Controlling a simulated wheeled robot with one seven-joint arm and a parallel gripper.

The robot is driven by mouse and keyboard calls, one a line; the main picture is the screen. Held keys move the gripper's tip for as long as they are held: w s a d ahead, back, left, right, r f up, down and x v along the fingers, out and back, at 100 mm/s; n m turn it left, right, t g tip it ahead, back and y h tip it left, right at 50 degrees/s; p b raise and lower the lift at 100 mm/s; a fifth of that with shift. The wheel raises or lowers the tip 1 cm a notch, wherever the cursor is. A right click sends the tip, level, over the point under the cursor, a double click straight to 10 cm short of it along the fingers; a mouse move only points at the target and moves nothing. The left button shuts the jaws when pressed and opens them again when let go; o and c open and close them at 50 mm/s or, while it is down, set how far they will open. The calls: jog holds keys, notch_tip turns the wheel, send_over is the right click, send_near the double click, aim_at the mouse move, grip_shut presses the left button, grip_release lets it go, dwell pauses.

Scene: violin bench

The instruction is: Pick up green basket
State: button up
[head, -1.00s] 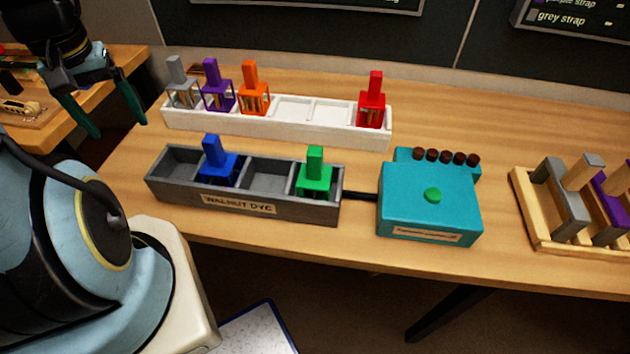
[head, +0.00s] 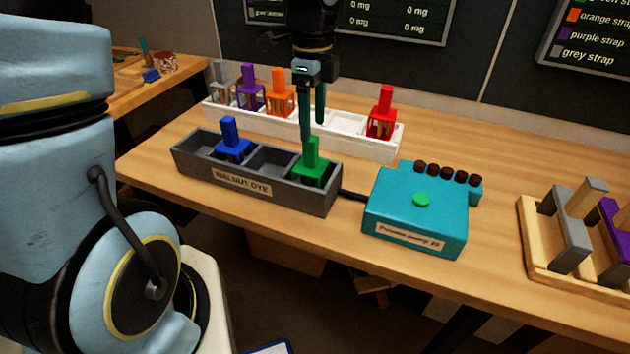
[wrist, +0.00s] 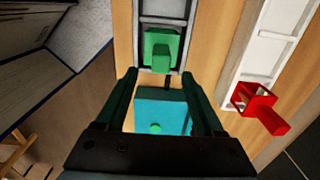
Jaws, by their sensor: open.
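The green basket (head: 313,170) stands upright in the right end compartment of the grey tray (head: 255,190) labelled "WALNUT DYE". Its green handle points up. My gripper (head: 313,125) is open, pointing down, above and close to the green basket; one finger overlaps the handle top in the head view, and I cannot tell whether they touch. In the wrist view the green basket (wrist: 162,48) lies beyond the tips of my open gripper (wrist: 165,80), with nothing between the fingers except the teal box seen below.
A blue basket (head: 233,142) stands in the same tray. The white tray (head: 370,148) behind holds grey, purple, orange and red (head: 383,115) baskets. The teal box (head: 415,210) stands to the right, linked to the grey tray. A wooden rack (head: 570,250) is farther right.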

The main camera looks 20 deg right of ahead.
aim_at(311, 154)
notch_tip(311, 154, down, 3)
jog(key=shift+f, duration=0.1)
jog(key=shift+w+a+f+p, duration=0.15)
jog(key=shift+f+p, duration=0.3)
jog(key=shift+f, duration=0.9)
jog(key=shift+w+a+f+p, duration=0.1)
jog(key=shift+f+p, duration=0.3)
jog(key=shift+f, duration=0.9)
grip_shut()
jog(key=shift+d, duration=0.1)
